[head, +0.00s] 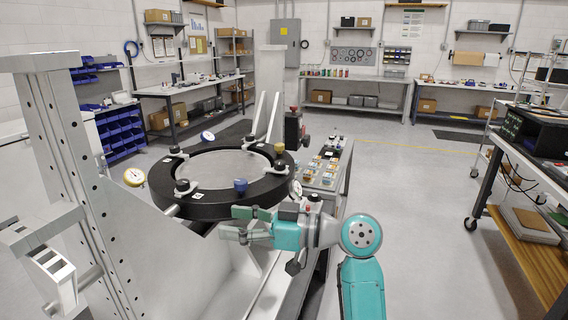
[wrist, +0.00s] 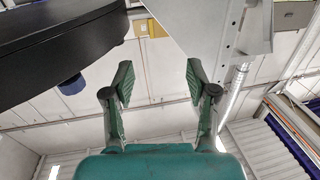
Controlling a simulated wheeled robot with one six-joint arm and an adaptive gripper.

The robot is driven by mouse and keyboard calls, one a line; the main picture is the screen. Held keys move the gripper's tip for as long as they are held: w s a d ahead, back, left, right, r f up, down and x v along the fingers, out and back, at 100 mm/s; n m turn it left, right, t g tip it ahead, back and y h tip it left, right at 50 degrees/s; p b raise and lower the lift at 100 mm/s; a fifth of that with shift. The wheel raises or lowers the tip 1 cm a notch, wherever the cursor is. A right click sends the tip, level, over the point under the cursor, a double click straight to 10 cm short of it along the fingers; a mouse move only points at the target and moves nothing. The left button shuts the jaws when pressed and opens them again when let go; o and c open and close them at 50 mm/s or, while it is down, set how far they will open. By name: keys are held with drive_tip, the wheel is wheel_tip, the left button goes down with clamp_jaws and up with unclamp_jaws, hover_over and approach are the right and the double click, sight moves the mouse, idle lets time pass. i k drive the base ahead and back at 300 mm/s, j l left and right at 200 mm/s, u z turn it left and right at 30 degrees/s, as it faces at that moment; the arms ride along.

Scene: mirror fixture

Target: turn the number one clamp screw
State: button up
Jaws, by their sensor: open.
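The mirror fixture is a round grey mirror (head: 222,168) in a thick black ring (head: 212,205), with several clamp screws around the rim. Small white labels are on the ring, too small to read, so I cannot tell which screw is number one. My gripper (head: 233,222) is open and empty, just below and in front of the ring near the blue knob. In the wrist view, the blue knob (wrist: 72,84) lies left of my open fingers (wrist: 160,82), apart from them.
A tall grey frame (head: 75,150) stands at the left. Dial gauges (head: 134,177) stick out around the ring, one (head: 296,189) near my wrist. A cart with small parts (head: 325,165) stands behind. A bench (head: 540,170) is at the right. Floor between is clear.

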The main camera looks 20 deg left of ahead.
sight(279, 167)
drive_tip(key=i+l, duration=0.65)
drive_tip(key=i, duration=0.2)
